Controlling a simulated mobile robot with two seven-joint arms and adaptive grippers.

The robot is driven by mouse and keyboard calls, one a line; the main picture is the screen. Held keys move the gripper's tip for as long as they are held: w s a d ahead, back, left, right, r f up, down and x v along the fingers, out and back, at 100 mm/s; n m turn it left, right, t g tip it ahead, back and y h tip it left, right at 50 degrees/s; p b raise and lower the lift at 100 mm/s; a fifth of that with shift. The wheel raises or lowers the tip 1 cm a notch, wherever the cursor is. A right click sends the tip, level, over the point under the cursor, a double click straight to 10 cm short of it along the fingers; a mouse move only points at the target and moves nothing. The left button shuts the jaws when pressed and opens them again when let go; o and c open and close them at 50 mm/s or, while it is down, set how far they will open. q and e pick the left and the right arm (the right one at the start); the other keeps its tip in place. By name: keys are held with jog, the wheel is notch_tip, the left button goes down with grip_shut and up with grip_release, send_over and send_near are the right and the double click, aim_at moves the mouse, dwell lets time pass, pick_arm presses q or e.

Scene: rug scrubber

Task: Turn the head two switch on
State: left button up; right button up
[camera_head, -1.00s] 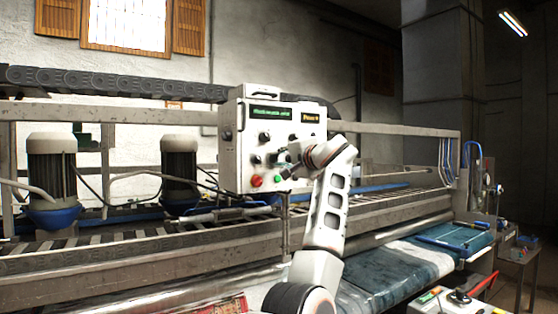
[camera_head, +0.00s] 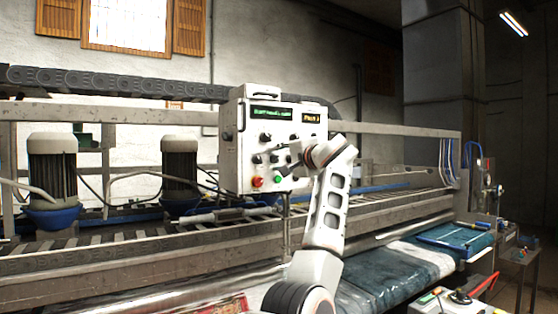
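The control panel (camera_head: 240,155) is a white box above the machine's rail. It has a green-lit display (camera_head: 271,114), a smaller orange display (camera_head: 311,118), rows of black knobs (camera_head: 265,137), a red button (camera_head: 257,182) and a green button (camera_head: 278,181). The knobs' labels are too small to read. My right gripper is out of view.
The machine's long rail (camera_head: 130,245) runs across the view, with motors (camera_head: 53,170) at the left. A second box with controls (camera_head: 455,302) is at the bottom right edge.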

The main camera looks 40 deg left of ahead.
pick_arm(q)
jog(key=f+v, duration=0.1)
jog(key=v, duration=1.1)
jog(key=shift+r, duration=0.4)
jog(key=shift+d, duration=0.1)
